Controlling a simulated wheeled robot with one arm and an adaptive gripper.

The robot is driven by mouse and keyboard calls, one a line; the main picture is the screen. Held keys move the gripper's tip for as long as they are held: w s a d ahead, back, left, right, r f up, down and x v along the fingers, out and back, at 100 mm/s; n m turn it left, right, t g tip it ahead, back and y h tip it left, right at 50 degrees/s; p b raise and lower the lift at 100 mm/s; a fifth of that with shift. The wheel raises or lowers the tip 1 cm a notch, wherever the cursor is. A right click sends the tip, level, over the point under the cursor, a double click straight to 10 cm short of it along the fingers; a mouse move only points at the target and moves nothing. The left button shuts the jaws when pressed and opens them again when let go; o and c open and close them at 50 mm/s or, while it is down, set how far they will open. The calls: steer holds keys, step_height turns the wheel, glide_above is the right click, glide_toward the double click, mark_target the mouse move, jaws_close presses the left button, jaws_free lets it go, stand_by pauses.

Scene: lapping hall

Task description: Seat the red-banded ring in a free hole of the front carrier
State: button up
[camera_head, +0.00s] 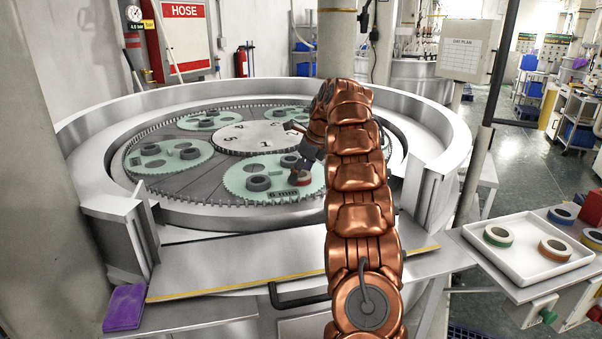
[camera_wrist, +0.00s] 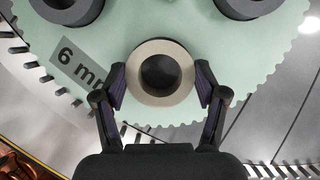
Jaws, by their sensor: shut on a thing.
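The front carrier (camera_head: 235,184) is a pale green toothed disc with a "6 mm" label, on the near side of the round machine. It also shows in the wrist view (camera_wrist: 215,85). Two dark grey rings sit in it, at the top left (camera_wrist: 90,10) and top right (camera_wrist: 262,8) there. My gripper (camera_head: 304,172) is shut on the red-banded ring (camera_head: 304,181), over the carrier's right part. In the wrist view the ring's pale face (camera_wrist: 157,98) lies between both fingers. The carrier surface under the ring is hidden; I cannot tell if ring and carrier touch.
Other green carriers (camera_head: 138,160) with dark rings lie around the numbered centre plate (camera_head: 225,138). A white tray (camera_head: 510,262) at the right holds a green-banded ring (camera_head: 498,236) and an orange-banded ring (camera_head: 554,250). A purple block (camera_head: 124,308) lies at the front left.

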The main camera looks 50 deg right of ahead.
steer(key=shift+f, duration=0.1)
steer(key=o, duration=1.5)
steer(key=v, duration=0.4)
steer(key=shift+s+r, duration=0.15)
steer(key=shift+r, duration=0.3)
steer(key=p+v, duration=0.5)
steer(key=v, duration=0.2)
steer(key=shift+r, duration=0.15)
